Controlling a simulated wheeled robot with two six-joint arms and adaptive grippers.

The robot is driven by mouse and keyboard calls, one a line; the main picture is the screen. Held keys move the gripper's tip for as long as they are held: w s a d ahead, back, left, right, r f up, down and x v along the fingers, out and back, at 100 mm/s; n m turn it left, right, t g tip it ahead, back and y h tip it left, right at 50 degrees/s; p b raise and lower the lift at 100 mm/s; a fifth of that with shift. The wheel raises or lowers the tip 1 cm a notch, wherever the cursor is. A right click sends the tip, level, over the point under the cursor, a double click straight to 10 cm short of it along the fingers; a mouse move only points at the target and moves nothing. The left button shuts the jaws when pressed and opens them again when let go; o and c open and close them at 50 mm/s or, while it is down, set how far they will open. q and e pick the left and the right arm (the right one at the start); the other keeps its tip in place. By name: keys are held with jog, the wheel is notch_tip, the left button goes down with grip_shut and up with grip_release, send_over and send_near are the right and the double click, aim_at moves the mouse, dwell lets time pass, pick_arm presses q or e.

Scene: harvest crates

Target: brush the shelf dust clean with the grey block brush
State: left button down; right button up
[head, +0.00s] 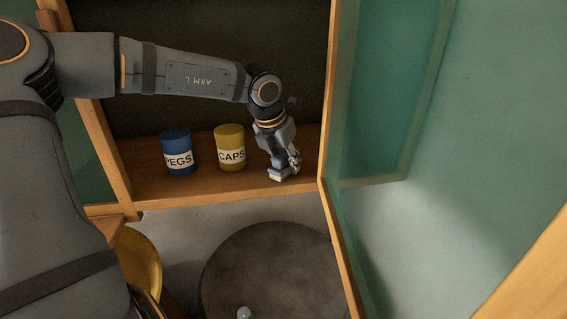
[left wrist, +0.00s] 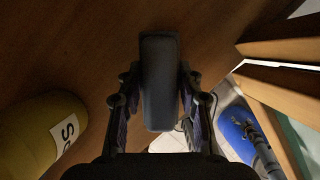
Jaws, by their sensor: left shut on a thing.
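In the head view my left gripper (head: 284,162) reaches down to the right part of the wooden shelf (head: 200,187). It is shut on the grey block brush (head: 279,176), whose pale underside shows low at the shelf surface; I cannot tell whether it touches. In the left wrist view the brush (left wrist: 159,85) appears as a dark grey block between the two fingers of the gripper (left wrist: 160,100). I cannot make out any dust on the dim shelf boards (left wrist: 70,50). My right gripper is not in view.
A yellow CAPS can (head: 230,147) stands just left of the gripper, with a blue PEGS can (head: 177,153) beyond it. A green-paned door (head: 385,110) stands open on the right. A round dark top (head: 265,265) lies below the shelf.

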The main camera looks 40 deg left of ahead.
pick_arm(q)
jog(key=shift+s+d+r, duration=0.15)
jog(key=shift+s+d, duration=0.35)
jog(key=shift+d, duration=0.1)
jog(key=shift+w+a+f+b, duration=0.1)
jog(key=shift+f+b, duration=0.2)
jog(key=shift+b, duration=0.2)
jog(key=shift+w+a+r+p, duration=0.2)
jog(key=shift+a+r+p, duration=0.05)
jog(key=shift+a+p, duration=0.05)
jog(key=shift+w+a+p, duration=0.35)
jog(key=shift+w+a, duration=0.3)
jog(key=shift+a, duration=0.1)
jog(key=shift+w+a, duration=0.35)
jog(key=shift+a, duration=0.1)
jog(key=shift+w+a+p, duration=0.15)
jog(key=shift+a+p, duration=0.1)
jog(key=shift+p, duration=0.05)
jog(key=shift+w+a+f+p, duration=0.15)
jog(key=shift+w+a+p, duration=0.4)
jog(key=shift+w+a, duration=0.45)
jog(key=shift+w+a+r+p, duration=0.2)
jog(key=shift+w+a+p, duration=0.1)
jog(key=shift+a+p, duration=0.35)
jog(key=shift+w+a+f+p, duration=0.1)
jog(key=shift+w+a+p, duration=0.35)
jog(key=shift+w+a, duration=0.2)
jog(key=shift+w+a+f, duration=0.1)
jog(key=shift+a+f, duration=0.05)
jog(key=shift+a, duration=0.1)
